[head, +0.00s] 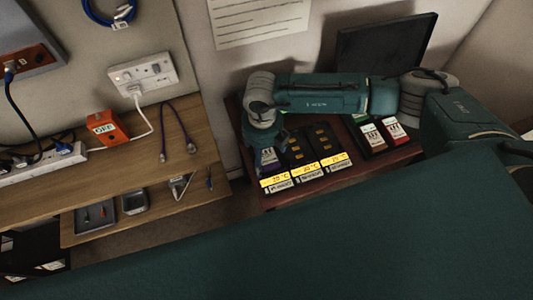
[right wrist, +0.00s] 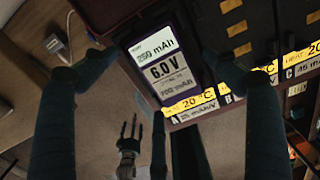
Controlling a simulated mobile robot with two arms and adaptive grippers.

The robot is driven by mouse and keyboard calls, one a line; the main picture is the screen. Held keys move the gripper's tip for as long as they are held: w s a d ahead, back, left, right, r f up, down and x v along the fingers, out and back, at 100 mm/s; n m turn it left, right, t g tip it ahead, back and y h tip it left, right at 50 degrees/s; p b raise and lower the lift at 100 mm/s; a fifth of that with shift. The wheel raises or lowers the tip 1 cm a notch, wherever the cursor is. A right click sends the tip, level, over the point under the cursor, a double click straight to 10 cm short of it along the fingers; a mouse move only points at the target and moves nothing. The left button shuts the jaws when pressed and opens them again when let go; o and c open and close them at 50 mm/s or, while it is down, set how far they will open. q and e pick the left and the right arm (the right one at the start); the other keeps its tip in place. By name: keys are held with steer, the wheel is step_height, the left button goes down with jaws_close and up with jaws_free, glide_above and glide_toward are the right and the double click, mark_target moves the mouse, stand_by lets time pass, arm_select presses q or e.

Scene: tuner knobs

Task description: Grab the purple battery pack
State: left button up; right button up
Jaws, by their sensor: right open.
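The purple battery pack (head: 268,163) sits at the left end of a black charger (head: 306,158) on the reddish-brown table, mostly under my right gripper in the head view. In the right wrist view the pack (right wrist: 166,68) shows a white label reading 6.0 V and purple edges. My right gripper (right wrist: 152,60) is open, with one finger on each side of the pack. A gap shows between each fingertip and the pack in that view; how far down the fingers reach is hard to tell. My left gripper is not in view.
Yellow 20 °C labels (head: 307,168) run along the charger's front, beside empty dark slots. A second black holder with a white-and-red pack (head: 394,129) stands to the right, below a dark screen (head: 386,50). A wooden bench (head: 190,130) with cables and an orange box (head: 108,128) is at the left.

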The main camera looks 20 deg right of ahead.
steer(key=c, duration=1.4)
steer(key=shift+r, duration=0.1)
